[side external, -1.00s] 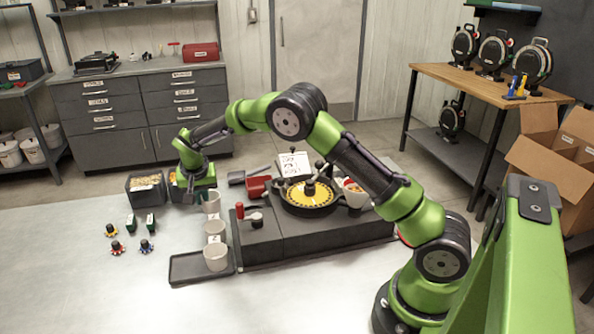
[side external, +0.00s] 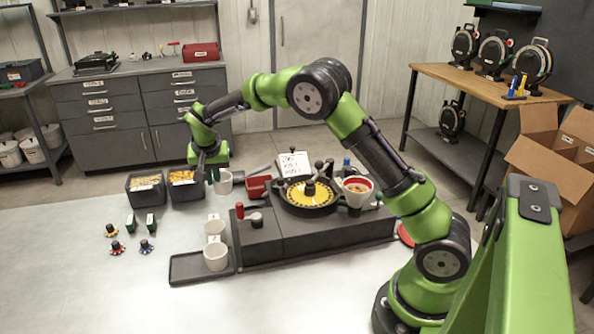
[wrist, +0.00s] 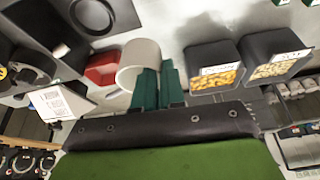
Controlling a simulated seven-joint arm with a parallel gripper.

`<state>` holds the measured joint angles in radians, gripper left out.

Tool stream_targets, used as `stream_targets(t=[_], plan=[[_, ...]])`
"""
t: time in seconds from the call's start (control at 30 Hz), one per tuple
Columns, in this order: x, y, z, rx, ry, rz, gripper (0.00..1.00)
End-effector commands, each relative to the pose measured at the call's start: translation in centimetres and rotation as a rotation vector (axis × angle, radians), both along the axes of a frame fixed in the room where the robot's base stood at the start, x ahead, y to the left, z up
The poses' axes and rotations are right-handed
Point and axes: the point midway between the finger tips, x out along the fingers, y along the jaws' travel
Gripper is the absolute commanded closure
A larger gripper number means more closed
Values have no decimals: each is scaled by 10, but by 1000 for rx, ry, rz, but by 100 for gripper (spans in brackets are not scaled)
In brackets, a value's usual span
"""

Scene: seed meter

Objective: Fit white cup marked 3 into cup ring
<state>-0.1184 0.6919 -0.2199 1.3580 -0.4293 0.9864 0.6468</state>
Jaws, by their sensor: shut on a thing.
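My gripper (side external: 213,176) is shut on a white cup (side external: 224,183), which hangs above the table, left of the red scoop. In the wrist view the green fingers (wrist: 157,86) grip the wall of the cup (wrist: 139,58). No number can be read on it. The seed meter (side external: 318,232) carries a yellow plate (side external: 311,194). I cannot tell for certain which part is the cup ring.
Two dark bins of seeds, left (side external: 146,188) and right (side external: 187,185), stand beside my gripper. A red scoop (side external: 258,187), a lettered card (side external: 295,164) and a red-rimmed funnel (side external: 357,187) are farther right. Small knobbed parts (side external: 116,247) lie left. The front table is clear.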

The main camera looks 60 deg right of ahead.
Motion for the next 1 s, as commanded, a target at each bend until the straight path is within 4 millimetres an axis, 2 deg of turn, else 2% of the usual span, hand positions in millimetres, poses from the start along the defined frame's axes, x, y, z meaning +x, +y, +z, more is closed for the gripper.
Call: stream_targets(t=[0.1,0.2,0.3,1.0], plan=[[-32,-19,13,0,15,-61,100],[-52,-28,13,1,33,-99,100],[-61,-31,8,2,49,-119,100],[-62,-31,-48,3,54,-124,100]])
